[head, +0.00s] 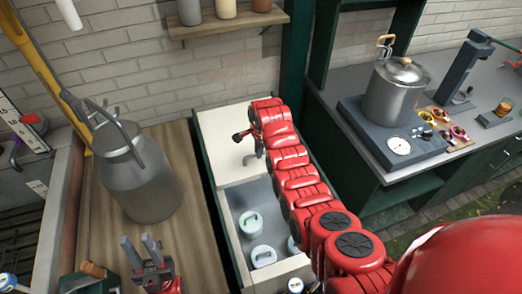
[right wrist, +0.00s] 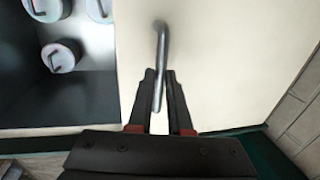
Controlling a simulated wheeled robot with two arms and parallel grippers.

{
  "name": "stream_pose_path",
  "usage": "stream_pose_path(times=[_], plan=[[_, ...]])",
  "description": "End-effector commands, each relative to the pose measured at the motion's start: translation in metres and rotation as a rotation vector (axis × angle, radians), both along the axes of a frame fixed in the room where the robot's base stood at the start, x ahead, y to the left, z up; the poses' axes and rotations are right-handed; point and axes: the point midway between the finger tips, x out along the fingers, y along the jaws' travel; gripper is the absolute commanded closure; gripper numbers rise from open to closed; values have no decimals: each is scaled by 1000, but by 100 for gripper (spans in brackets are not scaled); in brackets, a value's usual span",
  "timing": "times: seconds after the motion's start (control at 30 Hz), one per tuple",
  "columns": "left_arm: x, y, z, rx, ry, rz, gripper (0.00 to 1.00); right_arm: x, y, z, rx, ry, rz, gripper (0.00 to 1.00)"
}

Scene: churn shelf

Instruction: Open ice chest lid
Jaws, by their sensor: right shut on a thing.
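The ice chest (head: 229,262) stands in the middle of the head view. Its cream lid (head: 225,150) covers the far part, and the near part is uncovered, showing jars inside. A grey metal bar handle (right wrist: 161,45) sticks up from the lid in the right wrist view. My right gripper (right wrist: 160,78) is shut on this handle, with one finger on each side of it. In the head view my red right arm hides most of that gripper. My left gripper (head: 139,241) is open and empty at the bottom left, away from the chest.
Several white-lidded jars (head: 263,256) stand inside the chest. A large metal churn (head: 137,175) stands on the wooden top to its left. A counter to the right holds a steel pot (head: 394,95). A shelf (head: 230,25) hangs on the brick wall behind.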

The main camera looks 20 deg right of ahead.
Motion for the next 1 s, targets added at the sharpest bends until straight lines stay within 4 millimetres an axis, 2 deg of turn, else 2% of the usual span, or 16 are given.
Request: stream_pose_path(times=[0.13, 0.17, 0.3, 0.73, 0.87, 1.0], plan=[[0, 0, 0, 0, 0, 0, 68, -1, 0, -1, 0, 3, 0, 100], [0, 0, 0, 0, 0, 0, 68, -1, 0, -1, 0, 3, 0, 79], [0, 0, 0, 0, 0, 0, 68, -1, 0, -1, 0, 2, 0, 54], [0, 0, -3, 0, 0, 0, 68, 0, 0, 5, 0, -2, 0, 53], [0, 0, -9, 0, 0, 0, 68, -2, 0, 19, 0, -5, 0, 53], [0, 0, -20, 0, 0, 0, 68, -7, -1, 43, 0, -6, 0, 53]])
